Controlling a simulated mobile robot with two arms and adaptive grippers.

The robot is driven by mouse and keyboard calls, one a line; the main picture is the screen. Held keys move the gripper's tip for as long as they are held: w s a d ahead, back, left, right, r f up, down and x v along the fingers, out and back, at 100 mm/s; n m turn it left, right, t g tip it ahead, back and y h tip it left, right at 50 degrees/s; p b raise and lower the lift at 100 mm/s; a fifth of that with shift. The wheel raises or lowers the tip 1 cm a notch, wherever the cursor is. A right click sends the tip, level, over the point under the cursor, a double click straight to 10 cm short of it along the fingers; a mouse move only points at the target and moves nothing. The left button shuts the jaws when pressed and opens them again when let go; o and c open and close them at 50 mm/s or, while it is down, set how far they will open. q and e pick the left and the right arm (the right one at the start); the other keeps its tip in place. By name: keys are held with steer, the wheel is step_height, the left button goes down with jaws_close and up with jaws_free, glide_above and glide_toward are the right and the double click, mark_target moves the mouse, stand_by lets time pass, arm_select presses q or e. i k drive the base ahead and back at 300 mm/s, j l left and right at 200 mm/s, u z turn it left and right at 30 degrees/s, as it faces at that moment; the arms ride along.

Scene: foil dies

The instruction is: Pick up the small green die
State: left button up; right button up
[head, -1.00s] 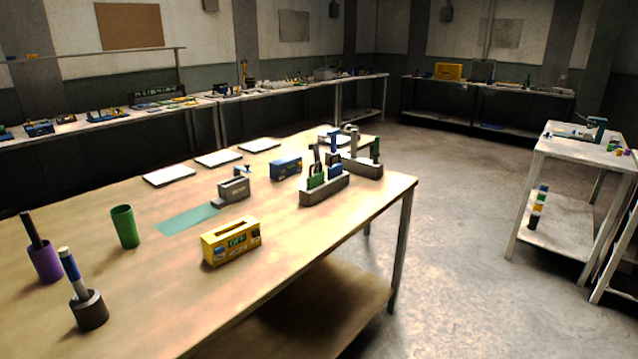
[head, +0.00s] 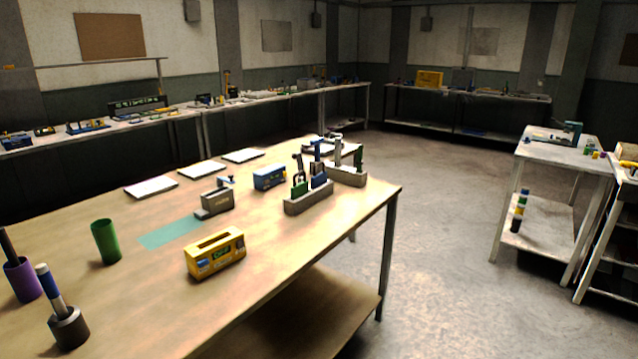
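A green die (head: 300,189) stands upright in the front grey rack (head: 306,205) near the far right end of the wooden table, beside a blue die (head: 319,180). A second, slimmer green piece (head: 359,158) stands in the grey rack (head: 345,174) just behind. I cannot tell from here which of the two is the small green die. Neither of my grippers is in view.
The wooden table (head: 150,300) also bears a yellow box (head: 215,254), a grey device (head: 217,201), a blue box (head: 269,178), a green cup (head: 106,241) and white pads. Open floor (head: 440,230) lies right of it, before a white side table (head: 560,146).

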mark_target(298, 190)
steer(key=i+l, duration=0.7)
